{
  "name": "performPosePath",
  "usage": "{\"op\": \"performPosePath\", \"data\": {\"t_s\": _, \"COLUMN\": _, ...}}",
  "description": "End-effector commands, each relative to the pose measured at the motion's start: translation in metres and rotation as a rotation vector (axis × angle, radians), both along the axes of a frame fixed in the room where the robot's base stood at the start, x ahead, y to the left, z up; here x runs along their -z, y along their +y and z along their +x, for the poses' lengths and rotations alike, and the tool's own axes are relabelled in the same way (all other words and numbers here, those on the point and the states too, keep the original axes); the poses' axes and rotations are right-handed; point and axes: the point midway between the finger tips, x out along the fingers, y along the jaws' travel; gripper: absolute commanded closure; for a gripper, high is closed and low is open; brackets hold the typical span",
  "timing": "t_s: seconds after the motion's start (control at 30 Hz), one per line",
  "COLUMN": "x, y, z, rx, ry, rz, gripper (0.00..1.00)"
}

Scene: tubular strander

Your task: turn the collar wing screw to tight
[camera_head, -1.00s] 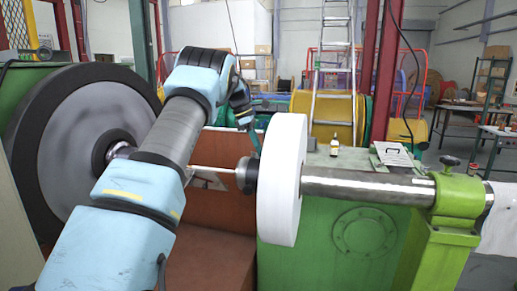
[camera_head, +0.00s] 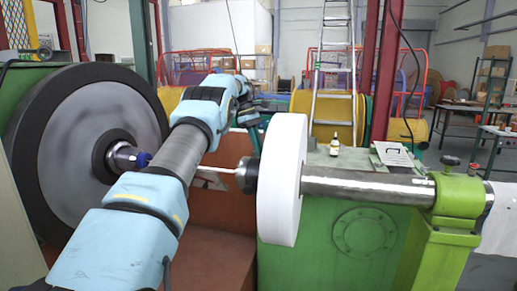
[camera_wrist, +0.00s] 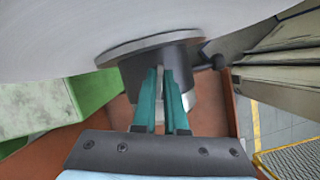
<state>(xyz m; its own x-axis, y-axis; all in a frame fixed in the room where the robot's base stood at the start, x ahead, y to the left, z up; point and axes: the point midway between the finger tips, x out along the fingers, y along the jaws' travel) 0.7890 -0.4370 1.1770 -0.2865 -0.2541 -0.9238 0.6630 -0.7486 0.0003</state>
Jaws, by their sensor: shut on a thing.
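The dark round collar (camera_head: 247,174) sits against the left face of the white disc (camera_head: 285,180), around a thin pale rod. In the wrist view the collar (camera_wrist: 130,72) is just ahead of my fingers. My gripper (camera_wrist: 161,72) reaches it with two teal fingers close together, with a narrow pale strip between them. The fingers are shut at the collar's near side. The wing screw lies between the fingertips and is mostly hidden, so its turn angle cannot be read. In the head view my gripper (camera_head: 254,145) hangs beside the disc's left edge.
A large grey wheel with a dark rim (camera_head: 75,150) stands at left, with a blue fitting (camera_head: 142,159) on its shaft. A steel shaft (camera_head: 365,186) runs right from the disc to a green stand (camera_head: 456,205). A small bottle (camera_head: 334,147) stands on the green machine.

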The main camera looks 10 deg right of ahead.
Motion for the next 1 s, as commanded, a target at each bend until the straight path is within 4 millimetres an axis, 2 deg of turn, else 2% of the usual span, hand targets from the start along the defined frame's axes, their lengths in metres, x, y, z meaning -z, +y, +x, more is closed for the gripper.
{"op": "performPosePath", "data": {"t_s": 0.27, "x": -0.0001, "y": 0.0002, "z": 0.0001, "rx": 0.000, "ry": -0.001, "rz": 0.001, "gripper": 1.00}}
{"op": "performPosePath", "data": {"t_s": 0.3, "x": -0.0001, "y": 0.0002, "z": 0.0001, "rx": 0.000, "ry": -0.001, "rz": 0.001, "gripper": 0.88}}
{"op": "performPosePath", "data": {"t_s": 0.57, "x": 0.0000, "y": 0.0001, "z": 0.0001, "rx": -0.001, "ry": 0.000, "rz": 0.001, "gripper": 0.60}}
{"op": "performPosePath", "data": {"t_s": 1.0, "x": -0.0003, "y": -0.0001, "z": -0.0001, "rx": -0.012, "ry": 0.000, "rz": 0.000, "gripper": 0.60}}
